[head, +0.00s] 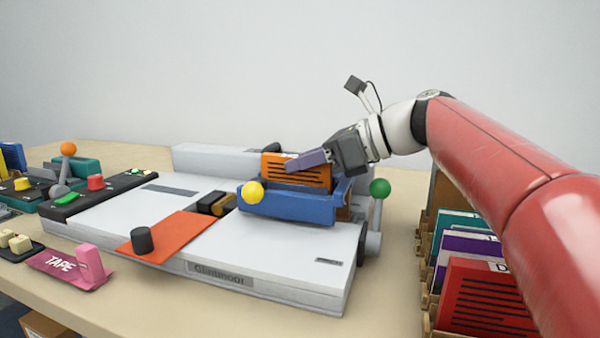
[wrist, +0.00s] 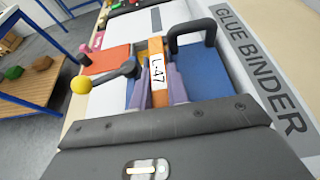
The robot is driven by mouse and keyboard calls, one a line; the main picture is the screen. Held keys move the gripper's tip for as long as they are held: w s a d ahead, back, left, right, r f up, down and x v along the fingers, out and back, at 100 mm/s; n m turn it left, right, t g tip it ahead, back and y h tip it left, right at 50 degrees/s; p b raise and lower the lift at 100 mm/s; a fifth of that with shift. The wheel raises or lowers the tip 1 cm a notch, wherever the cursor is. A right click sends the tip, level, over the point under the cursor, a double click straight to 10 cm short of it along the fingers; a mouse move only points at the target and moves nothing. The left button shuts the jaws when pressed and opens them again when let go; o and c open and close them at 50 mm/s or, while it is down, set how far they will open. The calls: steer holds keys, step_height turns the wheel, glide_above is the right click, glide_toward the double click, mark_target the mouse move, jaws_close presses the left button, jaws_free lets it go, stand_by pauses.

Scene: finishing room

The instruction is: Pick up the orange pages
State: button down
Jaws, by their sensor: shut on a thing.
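The orange pages (head: 296,175), a block with black lines on its face, stand upright in the blue clamp (head: 285,203) of the glue binder (head: 240,245). My gripper (head: 306,160) reaches in from the right and is shut on the orange pages near their top. In the wrist view the pages (wrist: 155,46) show edge-on with a white label reading "L-47" between my two purple fingers (wrist: 158,88). The lower part of the pages is hidden inside the clamp.
A yellow-knobbed lever (head: 253,193) and a green-knobbed lever (head: 379,190) flank the clamp. An orange-red plate (head: 172,232) with a black knob lies left on the binder. A rack of coloured blocks (head: 487,300) stands at right. A pink tape dispenser (head: 75,265) is at front left.

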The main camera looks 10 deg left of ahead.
steer(key=shift+r, duration=0.2)
steer(key=shift+r+p, duration=0.8)
steer(key=shift+p, duration=0.55)
steer(key=shift+r+p, duration=0.85)
